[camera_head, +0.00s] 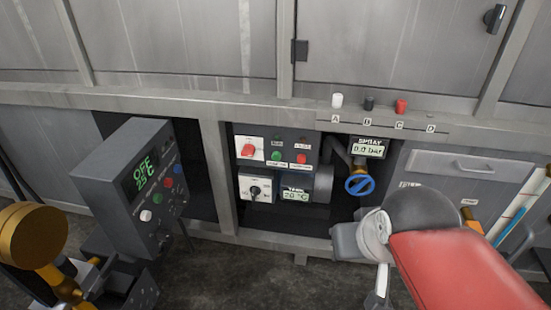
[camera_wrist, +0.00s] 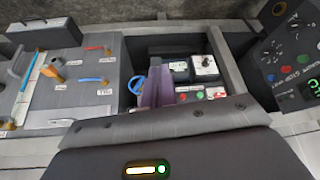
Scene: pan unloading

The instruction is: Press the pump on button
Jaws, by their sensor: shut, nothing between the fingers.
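The pump panel (camera_head: 292,143) is set in the opening below the counter. It carries a red rocker switch (camera_head: 248,150), a green button (camera_head: 276,156) and a red button (camera_head: 301,158); their labels are too small to read. The green button also shows in the upside-down wrist view (camera_wrist: 199,96). My gripper (camera_wrist: 160,65) shows there as purple fingers, shut and empty, in front of the opening, beside the panel. I cannot judge its distance from the buttons. In the head view my arm is at the lower right and the fingertips cannot be made out.
A blue valve wheel (camera_head: 359,185) and a spray display (camera_head: 367,147) lie right of the panel. A black rotary knob (camera_head: 255,190) and temperature display (camera_head: 296,195) sit below it. A grey control box (camera_head: 150,190) stands at left. Small capped items (camera_head: 337,100) stand on the ledge.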

